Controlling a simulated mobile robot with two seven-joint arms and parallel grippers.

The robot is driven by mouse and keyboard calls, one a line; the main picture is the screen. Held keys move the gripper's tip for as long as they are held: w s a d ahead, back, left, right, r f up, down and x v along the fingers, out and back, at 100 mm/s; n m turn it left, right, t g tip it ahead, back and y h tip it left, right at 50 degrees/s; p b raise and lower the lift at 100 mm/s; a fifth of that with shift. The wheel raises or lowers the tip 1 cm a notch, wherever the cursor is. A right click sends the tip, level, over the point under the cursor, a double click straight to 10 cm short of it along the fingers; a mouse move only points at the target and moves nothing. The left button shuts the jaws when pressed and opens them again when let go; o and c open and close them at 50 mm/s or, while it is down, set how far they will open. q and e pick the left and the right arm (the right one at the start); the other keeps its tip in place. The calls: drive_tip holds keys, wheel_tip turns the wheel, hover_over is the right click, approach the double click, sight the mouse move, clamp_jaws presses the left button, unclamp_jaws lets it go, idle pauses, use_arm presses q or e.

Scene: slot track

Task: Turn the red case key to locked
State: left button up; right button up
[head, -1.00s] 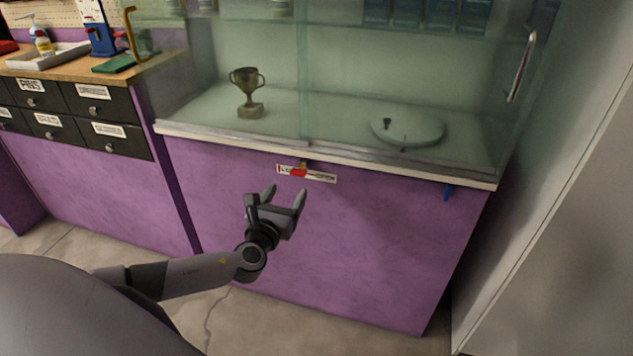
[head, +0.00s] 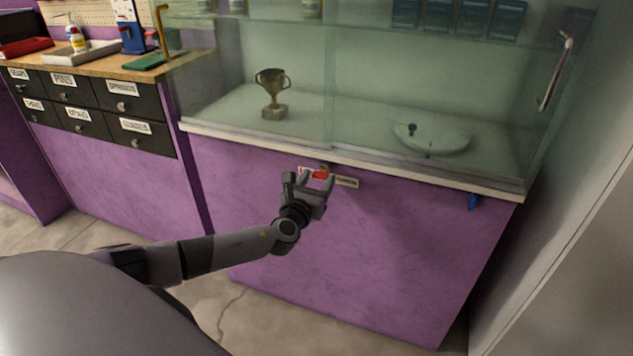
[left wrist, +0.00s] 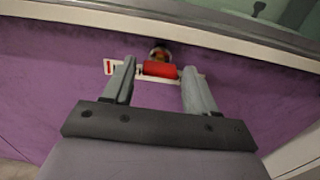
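The red key (head: 320,174) sits on a white label plate (head: 345,181) on the purple front of the display case, just under its white ledge. In the left wrist view the red key (left wrist: 160,69) lies crosswise between my fingertips, below a round brass lock (left wrist: 160,53). My left gripper (head: 308,180) is open, one finger on each side of the key, with gaps showing on both sides. The fingers hide parts of the label (left wrist: 109,67), so its words cannot be read. My right gripper is not in view.
The glass case holds a trophy (head: 273,94) and a round white stand (head: 432,138). A blue tag (head: 473,201) hangs under the ledge at right. A workbench with labelled drawers (head: 91,104) stands at left, and a pale wall closes the right side.

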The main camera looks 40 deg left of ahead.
use_arm(q)
drive_tip(key=c, duration=0.7)
drive_tip(key=n+b, duration=0.2)
drive_tip(key=n, duration=0.2)
drive_tip(key=shift+f+b, duration=0.2)
drive_tip(key=shift+b, duration=0.15)
drive_tip(key=shift+r+n+b, duration=0.15)
drive_tip(key=shift+n+b, duration=1.95)
drive_tip(key=shift+n, duration=4.8)
